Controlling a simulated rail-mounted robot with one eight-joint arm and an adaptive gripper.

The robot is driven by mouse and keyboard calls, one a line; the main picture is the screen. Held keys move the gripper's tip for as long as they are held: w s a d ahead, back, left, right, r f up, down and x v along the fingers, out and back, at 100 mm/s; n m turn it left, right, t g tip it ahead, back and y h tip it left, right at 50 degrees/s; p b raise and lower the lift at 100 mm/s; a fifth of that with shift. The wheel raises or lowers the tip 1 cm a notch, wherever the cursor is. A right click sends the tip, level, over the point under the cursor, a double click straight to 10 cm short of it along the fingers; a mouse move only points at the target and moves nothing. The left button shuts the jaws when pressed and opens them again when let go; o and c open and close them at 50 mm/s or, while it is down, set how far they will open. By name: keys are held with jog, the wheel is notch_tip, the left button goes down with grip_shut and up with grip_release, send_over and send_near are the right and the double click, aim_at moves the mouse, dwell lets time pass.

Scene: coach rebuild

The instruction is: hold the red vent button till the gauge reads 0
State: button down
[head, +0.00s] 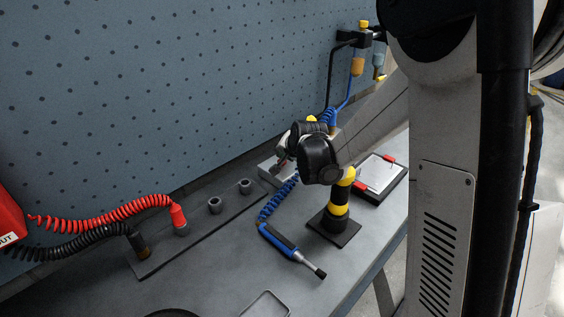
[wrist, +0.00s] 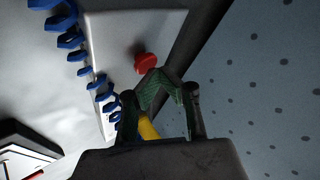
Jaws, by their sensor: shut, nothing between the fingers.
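The red vent button (wrist: 147,63) is a round red knob on a pale grey box (wrist: 120,30) in the wrist view. My gripper (wrist: 160,82) is shut and empty. Its dark green fingertips lie just beside the button, and I cannot tell whether they touch it. In the head view my gripper (head: 281,163) is over the pale box (head: 268,173) against the pegboard wall, and the button is hidden there. No gauge face can be read in either view.
A yellow-and-black post (head: 337,207) stands close to my wrist. A blue air tool (head: 290,250) with a coiled hose lies in front. A tablet-like tray (head: 380,174) is at right. Red (head: 180,220) and black coiled leads plug into a dark rail at left.

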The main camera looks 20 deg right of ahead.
jog(key=shift+s+f+b, duration=0.5)
jog(key=shift+f+b, duration=0.2)
jog(key=shift+b, duration=0.35)
dwell(1.5)
dwell(3.2)
jog(key=shift+w+d+r, duration=0.2)
jog(key=shift+w+r, duration=0.05)
jog(key=shift+w, duration=0.35)
jog(key=shift+r, duration=0.1)
jog(key=shift+w+d+r+p, duration=0.1)
jog(key=shift+w+r+p, duration=0.3)
jog(key=shift+r+p, duration=1.35)
jog(key=shift+r, duration=0.7)
jog(key=shift+s, duration=0.1)
